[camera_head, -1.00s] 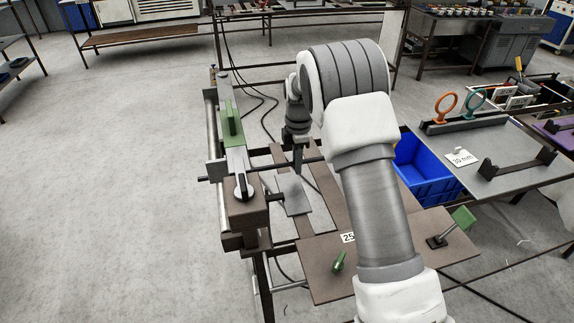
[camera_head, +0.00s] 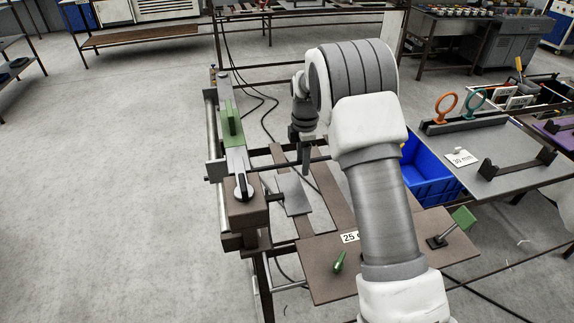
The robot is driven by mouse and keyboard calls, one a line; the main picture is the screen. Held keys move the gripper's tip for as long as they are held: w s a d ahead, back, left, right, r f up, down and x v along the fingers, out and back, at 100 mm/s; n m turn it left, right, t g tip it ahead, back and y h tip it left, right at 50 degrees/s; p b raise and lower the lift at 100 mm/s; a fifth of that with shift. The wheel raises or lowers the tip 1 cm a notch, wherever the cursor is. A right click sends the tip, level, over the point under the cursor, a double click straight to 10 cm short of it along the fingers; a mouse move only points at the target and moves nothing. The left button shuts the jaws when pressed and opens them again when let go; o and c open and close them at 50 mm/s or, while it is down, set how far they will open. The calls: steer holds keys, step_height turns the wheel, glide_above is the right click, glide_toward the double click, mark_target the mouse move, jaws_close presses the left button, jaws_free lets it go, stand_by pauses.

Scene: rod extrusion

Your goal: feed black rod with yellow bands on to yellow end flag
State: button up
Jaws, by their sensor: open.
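A thin dark rod (camera_head: 285,168) runs crosswise through the brown clamp block and passes behind my arm on the right. Its left tip (camera_head: 208,180) sticks out a little past the block. No yellow bands can be made out on it. My gripper (camera_head: 306,168) points down at the rod between the block and my arm. It is open, with its narrow fingers at the rod; whether they touch it cannot be told. A small yellow patch (camera_head: 403,150) shows at the right edge of my arm, mostly hidden; I cannot tell whether it is the end flag.
The brown block (camera_head: 245,210) carries a dark lever and a green piece (camera_head: 232,118) on its rail. A grey plate (camera_head: 293,195) lies below the rod. A blue bin (camera_head: 430,175) and a grey table (camera_head: 520,185) stand right. The floor at left is clear.

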step_height(320, 180, up, 17)
stand_by(0.4)
